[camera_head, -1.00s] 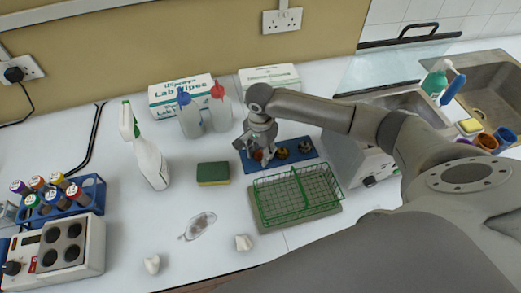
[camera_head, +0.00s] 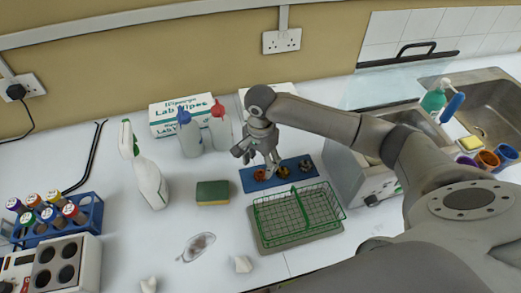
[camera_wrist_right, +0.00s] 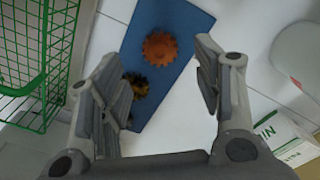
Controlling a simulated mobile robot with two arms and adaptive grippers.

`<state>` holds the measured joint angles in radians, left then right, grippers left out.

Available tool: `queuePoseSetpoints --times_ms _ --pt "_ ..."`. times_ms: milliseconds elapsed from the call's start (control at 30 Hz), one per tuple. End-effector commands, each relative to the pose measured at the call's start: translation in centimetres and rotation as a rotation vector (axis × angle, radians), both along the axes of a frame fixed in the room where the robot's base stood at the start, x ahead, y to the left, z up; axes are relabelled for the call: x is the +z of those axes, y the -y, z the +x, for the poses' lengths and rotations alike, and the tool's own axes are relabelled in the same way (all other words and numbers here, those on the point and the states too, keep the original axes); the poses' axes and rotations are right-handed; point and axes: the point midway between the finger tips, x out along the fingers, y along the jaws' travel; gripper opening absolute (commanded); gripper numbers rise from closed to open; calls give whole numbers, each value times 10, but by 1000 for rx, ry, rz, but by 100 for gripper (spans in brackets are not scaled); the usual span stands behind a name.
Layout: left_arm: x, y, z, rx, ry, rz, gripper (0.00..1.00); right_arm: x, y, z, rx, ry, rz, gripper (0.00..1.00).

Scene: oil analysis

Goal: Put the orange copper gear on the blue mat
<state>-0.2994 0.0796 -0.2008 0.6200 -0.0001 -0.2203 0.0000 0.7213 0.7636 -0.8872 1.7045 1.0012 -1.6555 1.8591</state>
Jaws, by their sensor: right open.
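The orange copper gear (camera_head: 260,175) lies flat on the blue mat (camera_head: 250,187), near its left end. In the right wrist view the gear (camera_wrist_right: 160,48) is wholly on the mat (camera_wrist_right: 178,14), with blue around it. My right gripper (camera_head: 257,161) is above the gear, apart from it. In the wrist view the gripper (camera_wrist_right: 159,62) is open and empty, its fingers wide apart on either side of the gear. My left gripper is in neither view.
A brass gear (camera_head: 283,171) and a darker gear (camera_head: 305,165) lie farther right on the mat. A green wire rack (camera_head: 300,214) stands in front. A sponge (camera_head: 212,192) and bottles (camera_head: 188,133) are to the left.

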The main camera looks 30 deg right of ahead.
Motion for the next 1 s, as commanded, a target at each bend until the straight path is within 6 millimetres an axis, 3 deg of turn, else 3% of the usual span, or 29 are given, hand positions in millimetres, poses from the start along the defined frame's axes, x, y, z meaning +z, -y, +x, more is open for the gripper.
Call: queuePoseSetpoints --times_ms 200,400,1000 --pt "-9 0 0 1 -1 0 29 45 0 1 1 4 2 59" --pt "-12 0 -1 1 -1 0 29 68 0 0 0 1 1 59" --pt "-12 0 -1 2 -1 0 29 73 0 0 0 -1 1 59"
